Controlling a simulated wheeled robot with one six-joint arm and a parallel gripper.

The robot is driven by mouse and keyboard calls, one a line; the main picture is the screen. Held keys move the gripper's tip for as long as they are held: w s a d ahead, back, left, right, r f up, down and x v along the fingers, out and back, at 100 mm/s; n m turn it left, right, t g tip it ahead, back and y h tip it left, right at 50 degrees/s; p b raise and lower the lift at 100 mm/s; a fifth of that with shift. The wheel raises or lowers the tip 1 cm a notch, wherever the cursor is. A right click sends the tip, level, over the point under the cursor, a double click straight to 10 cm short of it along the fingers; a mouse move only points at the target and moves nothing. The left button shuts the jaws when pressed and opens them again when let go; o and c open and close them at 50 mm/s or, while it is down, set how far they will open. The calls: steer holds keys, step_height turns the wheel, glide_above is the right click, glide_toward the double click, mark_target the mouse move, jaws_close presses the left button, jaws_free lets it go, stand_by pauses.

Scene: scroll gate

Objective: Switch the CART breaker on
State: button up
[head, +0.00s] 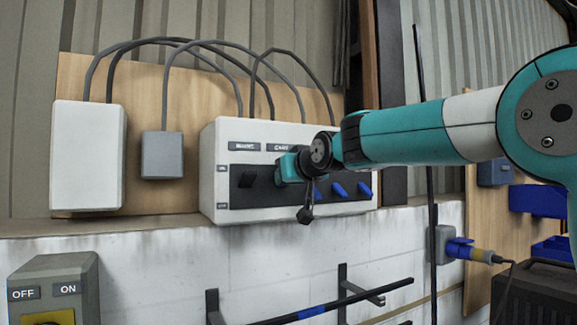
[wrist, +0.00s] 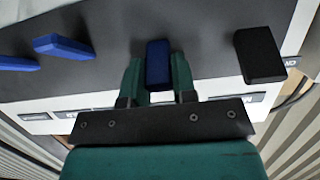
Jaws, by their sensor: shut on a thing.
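The white breaker box (head: 212,150) is mounted on the wooden board, with a dark switch strip (head: 235,200) across its front. A label that seems to read CART (head: 283,147) sits above the strip, near my gripper. My gripper (wrist: 158,75) is shut on a blue breaker lever (wrist: 158,62), one finger on each side. In the head view my gripper hides this lever, and I cannot tell whether it is up or down. A black lever (wrist: 260,55) stands to its right in the wrist view and shows at the strip's left in the head view (head: 250,177).
More blue levers (head: 363,189) sit right of my gripper, close by on the same strip. Grey cables arch above the box. A white box (head: 88,155) and grey box (head: 162,155) are at left. An OFF/ON switch box (head: 55,285) is below.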

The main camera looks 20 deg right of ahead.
steer(key=shift+w+r+g+p, duration=0.1)
steer(key=shift+g+p, duration=0.2)
steer(key=shift+p, duration=0.05)
stand_by(0.3)
steer(key=o, duration=0.9)
steer(key=shift+b+v, duration=4.1)
steer(key=shift+v, duration=4.6)
steer(key=shift+d, duration=0.1)
